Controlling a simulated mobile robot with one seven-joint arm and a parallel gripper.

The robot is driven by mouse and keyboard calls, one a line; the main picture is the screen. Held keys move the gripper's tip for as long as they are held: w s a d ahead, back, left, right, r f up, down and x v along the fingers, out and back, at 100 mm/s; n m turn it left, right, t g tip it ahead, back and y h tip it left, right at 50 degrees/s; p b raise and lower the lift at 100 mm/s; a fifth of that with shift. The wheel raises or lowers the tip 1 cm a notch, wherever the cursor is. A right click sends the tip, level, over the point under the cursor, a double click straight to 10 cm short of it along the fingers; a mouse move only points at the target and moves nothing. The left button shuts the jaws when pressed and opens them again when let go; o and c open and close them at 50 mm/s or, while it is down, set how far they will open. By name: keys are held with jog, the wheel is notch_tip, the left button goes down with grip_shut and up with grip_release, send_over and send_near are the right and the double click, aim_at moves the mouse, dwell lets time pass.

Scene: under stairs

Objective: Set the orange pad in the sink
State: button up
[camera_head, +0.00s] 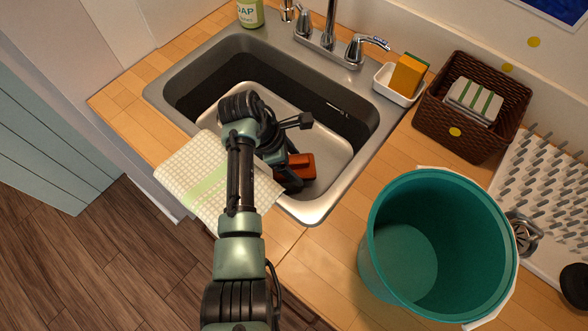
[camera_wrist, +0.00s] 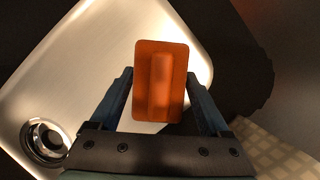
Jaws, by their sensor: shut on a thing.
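The orange pad (camera_head: 301,166) is a flat rectangle with a raised grip along its middle. In the wrist view the pad (camera_wrist: 174,106) sits between the two fingers. My gripper (camera_head: 288,172) is shut on it, reaching down inside the steel sink (camera_head: 321,207) near its front right corner. In the wrist view my gripper (camera_wrist: 160,82) has a finger at each side of the pad, above the bright sink floor (camera_wrist: 90,60). I cannot tell whether the pad touches the floor. My arm hides part of the basin.
A checked cloth (camera_head: 185,172) hangs over the sink's front edge under my arm. A teal bucket (camera_head: 376,245) stands right of the sink. Behind are the faucet (camera_head: 328,38), a sponge (camera_head: 408,75) in a white dish, a brown basket (camera_head: 452,140) and a soap bottle (camera_head: 250,13).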

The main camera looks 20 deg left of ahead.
aim_at(294, 170)
jog(key=shift+f, duration=1.6)
jog(key=shift+f+b, duration=0.15)
jog(key=shift+b, duration=0.15)
jog(key=o, duration=1.4)
jog(key=shift+r, duration=0.3)
jog(key=p+v, duration=0.1)
jog(key=v, duration=1)
jog(key=shift+a+r+p, duration=0.3)
jog(key=shift+p, duration=0.05)
